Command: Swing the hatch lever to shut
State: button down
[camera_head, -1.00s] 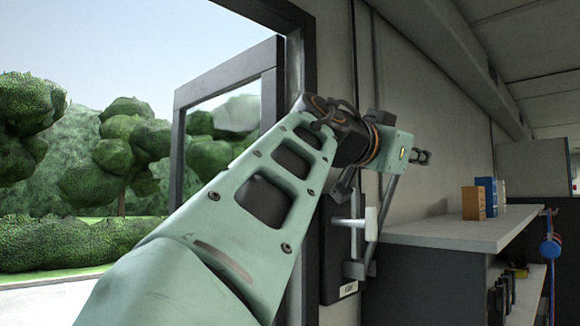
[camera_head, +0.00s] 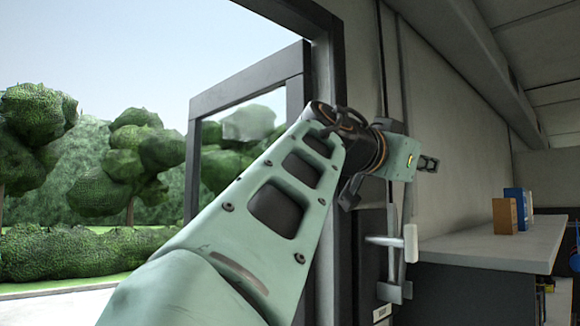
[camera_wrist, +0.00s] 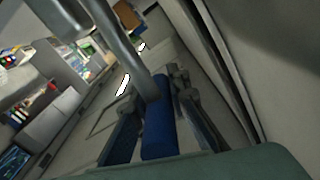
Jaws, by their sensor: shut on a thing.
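In the wrist view my gripper (camera_wrist: 158,98) has its two dark fingers on either side of a blue cylindrical grip (camera_wrist: 158,135), shut on it. A bent grey metal bar (camera_wrist: 122,45) meets the grip near its upper end, so this looks like the hatch lever. In the head view my arm reaches up to the wall beside the doorway. The wrist housing shows there, but my fingers and the blue grip are hidden behind it.
A white-ended handle (camera_head: 411,243) sticks out from a dark wall box just below my wrist. A dark-framed open door (camera_head: 296,90) stands left of my arm. At right is a grey counter (camera_head: 480,245) with an orange box (camera_head: 505,215) and a blue box (camera_head: 524,207).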

jog(key=shift+a+f, duration=0.1)
jog(key=c, duration=1.8)
grip_release()
jog(key=shift+w, duration=0.1)
jog(key=v, duration=1.2)
jog(key=shift+c, duration=0.2)
